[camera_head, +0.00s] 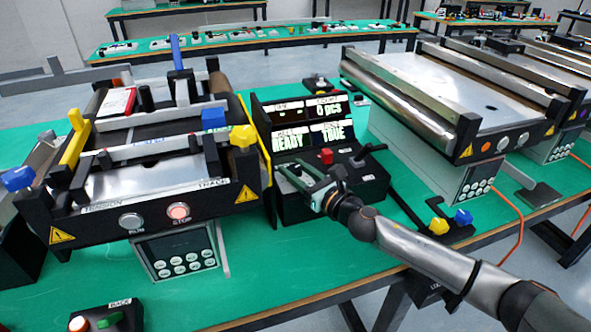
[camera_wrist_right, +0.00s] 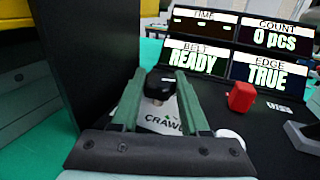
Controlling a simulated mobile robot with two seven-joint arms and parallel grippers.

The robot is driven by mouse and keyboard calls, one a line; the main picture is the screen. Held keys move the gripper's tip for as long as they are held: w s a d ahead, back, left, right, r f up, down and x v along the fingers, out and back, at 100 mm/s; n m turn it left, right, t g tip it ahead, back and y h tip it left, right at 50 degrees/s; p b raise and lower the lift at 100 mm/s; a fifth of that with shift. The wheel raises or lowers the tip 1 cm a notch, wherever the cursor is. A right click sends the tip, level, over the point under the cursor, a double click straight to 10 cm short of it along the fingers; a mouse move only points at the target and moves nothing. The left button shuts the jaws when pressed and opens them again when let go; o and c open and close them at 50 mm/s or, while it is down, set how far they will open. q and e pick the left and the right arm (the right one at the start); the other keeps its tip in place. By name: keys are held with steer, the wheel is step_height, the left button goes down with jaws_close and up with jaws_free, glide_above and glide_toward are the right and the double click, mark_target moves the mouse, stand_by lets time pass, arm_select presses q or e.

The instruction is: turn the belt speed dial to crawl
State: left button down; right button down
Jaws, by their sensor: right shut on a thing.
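The belt speed dial is a small black knob (camera_wrist_right: 160,84) on a white plate (camera_wrist_right: 160,119) marked "CRAWL", on the black control box (camera_head: 345,200). In the right wrist view my right gripper (camera_wrist_right: 160,92) has its two green fingers on either side of the knob, shut on it. In the head view my right gripper (camera_head: 298,182) reaches the left part of the box top, and its fingers partly hide the dial. The knob's pointer setting cannot be read clearly. My left gripper is not in view.
A display (camera_head: 310,122) above the box reads "READY", "TRUE" and "0 pcs". A mini conveyor (camera_head: 160,190) stands left, another (camera_head: 450,95) right. Green table (camera_head: 290,265) is clear in front.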

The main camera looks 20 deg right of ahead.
steer(key=shift+a+r+m+t+h+p, duration=0.15)
steer(key=shift+m+t+h+p, duration=0.25)
steer(key=shift+m+h+p, duration=0.9)
steer(key=shift+h+p, duration=0.15)
steer(key=shift+h, duration=0.55)
steer(key=m+h+p, duration=0.1)
steer(key=m+h, duration=0.1)
steer(key=h, duration=0.1)
steer(key=shift+t, duration=0.3)
steer(key=shift+m+h+p, duration=0.4)
steer(key=shift+m+h, duration=0.3)
steer(key=shift+h, duration=0.5)
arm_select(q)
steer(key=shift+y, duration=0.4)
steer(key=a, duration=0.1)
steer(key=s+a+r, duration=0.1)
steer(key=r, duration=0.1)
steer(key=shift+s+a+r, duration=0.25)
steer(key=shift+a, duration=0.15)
arm_select(e)
steer(key=shift+f+m+h, duration=0.2)
steer(key=shift+m+h, duration=0.3)
steer(key=shift+h, duration=0.2)
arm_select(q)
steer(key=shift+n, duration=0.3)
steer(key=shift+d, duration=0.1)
arm_select(e)
steer(key=shift+c, duration=2)
jaws_free()
